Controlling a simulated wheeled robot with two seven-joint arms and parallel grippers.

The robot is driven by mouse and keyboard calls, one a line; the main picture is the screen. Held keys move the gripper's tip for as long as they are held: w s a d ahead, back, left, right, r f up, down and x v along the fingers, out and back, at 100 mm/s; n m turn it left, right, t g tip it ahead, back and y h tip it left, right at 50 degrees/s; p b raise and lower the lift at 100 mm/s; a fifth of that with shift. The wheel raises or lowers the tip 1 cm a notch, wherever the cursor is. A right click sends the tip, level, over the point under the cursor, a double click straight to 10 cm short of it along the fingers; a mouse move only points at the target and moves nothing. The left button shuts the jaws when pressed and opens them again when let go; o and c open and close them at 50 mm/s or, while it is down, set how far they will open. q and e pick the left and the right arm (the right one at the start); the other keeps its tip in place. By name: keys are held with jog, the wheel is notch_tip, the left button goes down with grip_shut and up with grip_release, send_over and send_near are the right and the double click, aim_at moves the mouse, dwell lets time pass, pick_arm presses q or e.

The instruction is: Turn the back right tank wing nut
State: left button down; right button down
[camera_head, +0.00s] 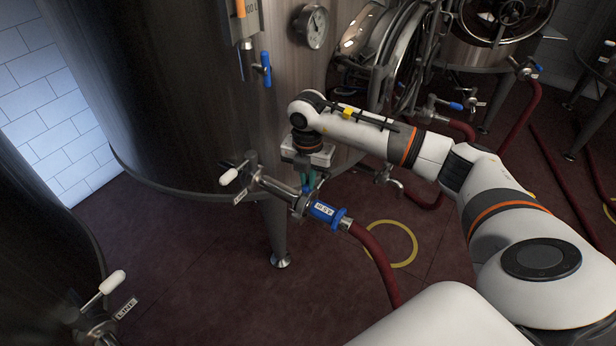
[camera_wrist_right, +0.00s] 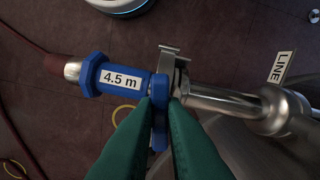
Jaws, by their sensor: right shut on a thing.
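My right gripper (camera_head: 308,180) reaches down from above to the pipe joint at the big tank (camera_head: 170,110). Its green fingers (camera_wrist_right: 160,104) are shut on a small blue wing nut (camera_wrist_right: 160,128) at the metal clamp (camera_wrist_right: 172,64). The fingers hide part of the nut. The clamp sits between the steel valve pipe (camera_wrist_right: 225,100) and a blue hose coupling (camera_wrist_right: 108,78) marked 4.5 m. The coupling also shows in the head view (camera_head: 326,212). My left gripper is not in view.
A red hose (camera_head: 378,262) drops from the coupling to the floor. A white-handled valve (camera_head: 228,177) is close left of the joint. Another valve (camera_head: 112,282) is at the lower left. A tank leg (camera_head: 275,235) stands below. A yellow ring (camera_head: 414,244) marks open floor.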

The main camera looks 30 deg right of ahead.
jog(key=c, duration=1.5)
grip_release()
jog(key=shift+r, duration=0.1)
notch_tip(320, 180, up, 12)
jog(key=shift+f+b, duration=0.1)
jog(key=shift+b, duration=0.35)
